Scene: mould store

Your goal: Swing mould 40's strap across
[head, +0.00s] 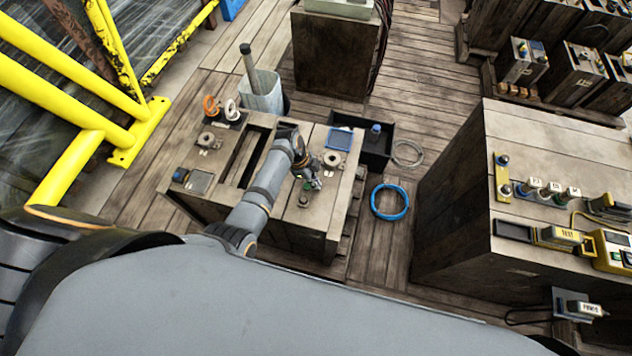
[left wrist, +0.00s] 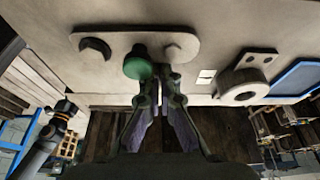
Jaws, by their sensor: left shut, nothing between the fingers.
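The mould (head: 285,215) is a wooden-sided block with a pale top, split by dark slots. Its number is not legible. The strap (left wrist: 118,43) is a short pale plate with rounded ends, lying flat on the top in the left wrist view. It has a dark bolt (left wrist: 95,49) at its left end, a hex bolt (left wrist: 181,47) at its right end and a green knob (left wrist: 138,67) on its near edge. My left gripper (head: 314,184) is over the right part of the mould; its fingers (left wrist: 163,88) are shut and empty, just right of the knob. Contact is unclear. My right gripper is out of view.
A ring-shaped fitting (left wrist: 243,88) and a blue-framed plate (head: 341,139) sit on the top near the strap. A workbench (head: 455,190) stands further right.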

